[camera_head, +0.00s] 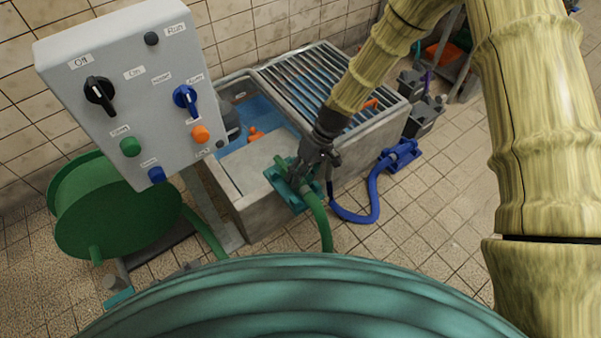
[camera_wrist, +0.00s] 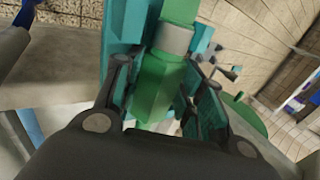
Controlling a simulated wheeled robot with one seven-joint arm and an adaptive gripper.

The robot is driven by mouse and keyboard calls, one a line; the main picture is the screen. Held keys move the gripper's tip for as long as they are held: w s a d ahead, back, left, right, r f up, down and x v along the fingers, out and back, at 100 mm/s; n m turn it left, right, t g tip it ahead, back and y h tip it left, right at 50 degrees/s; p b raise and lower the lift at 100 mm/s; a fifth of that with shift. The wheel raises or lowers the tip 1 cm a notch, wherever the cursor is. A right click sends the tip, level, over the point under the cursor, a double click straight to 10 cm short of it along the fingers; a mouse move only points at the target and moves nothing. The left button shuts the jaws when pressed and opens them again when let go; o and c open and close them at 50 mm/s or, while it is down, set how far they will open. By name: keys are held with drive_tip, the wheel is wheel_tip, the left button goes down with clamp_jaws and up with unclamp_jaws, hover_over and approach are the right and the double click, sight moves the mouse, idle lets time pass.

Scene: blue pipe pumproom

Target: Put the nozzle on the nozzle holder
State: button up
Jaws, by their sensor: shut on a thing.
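The green nozzle (camera_head: 307,188) with its green hose is at the front corner of the concrete basin. In the wrist view the nozzle (camera_wrist: 155,92) lies between my two fingers, with a grey band above them. My gripper (camera_head: 306,172) is shut on it from above; the wrist view also shows the gripper (camera_wrist: 162,78). The teal nozzle holder (camera_head: 285,191) is on the basin's front side, and it shows behind the nozzle in the wrist view (camera_wrist: 118,35). The nozzle is over or in the holder; I cannot tell whether it is seated. My gripper partly hides it.
A grey control box (camera_head: 130,95) with knobs and buttons stands at the left. A green hose reel (camera_head: 115,215) is below it. The concrete basin (camera_head: 262,218) has a metal grate (camera_head: 300,75). A blue hose (camera_head: 373,200) runs to a blue holder (camera_head: 404,152) at the right.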

drive_tip(key=shift+f, duration=0.4)
drive_tip(key=o, duration=1.2)
drive_tip(key=shift+o, duration=0.2)
drive_tip(key=v, duration=1.2)
